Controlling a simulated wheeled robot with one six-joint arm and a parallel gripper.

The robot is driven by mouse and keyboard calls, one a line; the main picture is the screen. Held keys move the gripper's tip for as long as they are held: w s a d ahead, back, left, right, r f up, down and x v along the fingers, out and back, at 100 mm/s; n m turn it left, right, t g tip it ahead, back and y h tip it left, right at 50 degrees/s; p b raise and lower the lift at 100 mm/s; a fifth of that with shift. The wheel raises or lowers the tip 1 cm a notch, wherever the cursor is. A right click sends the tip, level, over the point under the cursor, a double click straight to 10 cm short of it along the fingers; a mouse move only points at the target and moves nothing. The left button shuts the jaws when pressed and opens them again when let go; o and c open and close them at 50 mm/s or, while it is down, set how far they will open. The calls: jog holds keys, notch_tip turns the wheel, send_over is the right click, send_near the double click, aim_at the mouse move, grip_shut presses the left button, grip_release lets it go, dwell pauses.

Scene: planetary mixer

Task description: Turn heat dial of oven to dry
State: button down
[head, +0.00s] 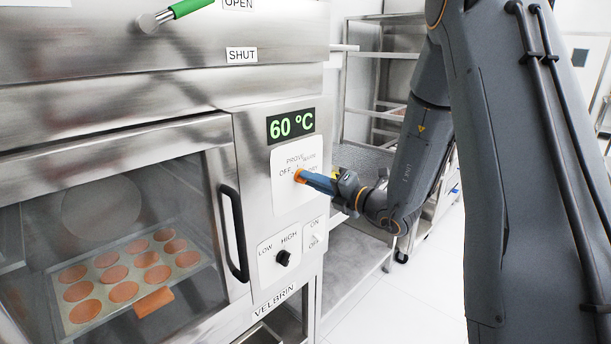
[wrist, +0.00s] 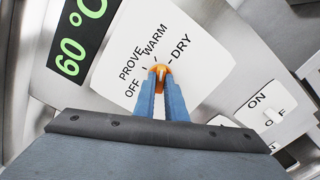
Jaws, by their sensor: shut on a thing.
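The oven's heat dial is an orange knob (wrist: 158,71) on a white panel (wrist: 115,85) marked OFF, PROVE, WARM and DRY. In the head view only a bit of the orange knob (head: 298,175) shows at my fingertips. My gripper (head: 305,178) reaches in from the right and is shut on the knob. In the wrist view the blue fingers of my gripper (wrist: 161,84) flank the knob, one on each side. The fingers hide part of the knob, and I cannot tell exactly which mark it points to. The green display (head: 291,125) above reads 60 °C.
Below are a black LOW/HIGH knob (head: 283,257) and an ON/OFF switch (head: 317,237). The glass door (head: 110,240) with a black handle (head: 234,233) is closed, with a tray of round pieces inside. A green-handled lever (head: 190,8) is above. A rack (head: 385,70) stands behind my arm.

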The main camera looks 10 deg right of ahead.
jog(key=shift+m+p, duration=1.9)
jog(key=shift+m, duration=0.4)
jog(key=shift+m+p, duration=0.35)
jog(key=shift+m, duration=0.05)
jog(key=c, duration=1.7)
grip_release()
jog(key=shift+d, duration=0.1)
jog(key=p+v, duration=0.1)
jog(key=v, duration=0.6)
jog(key=shift+p, duration=0.4)
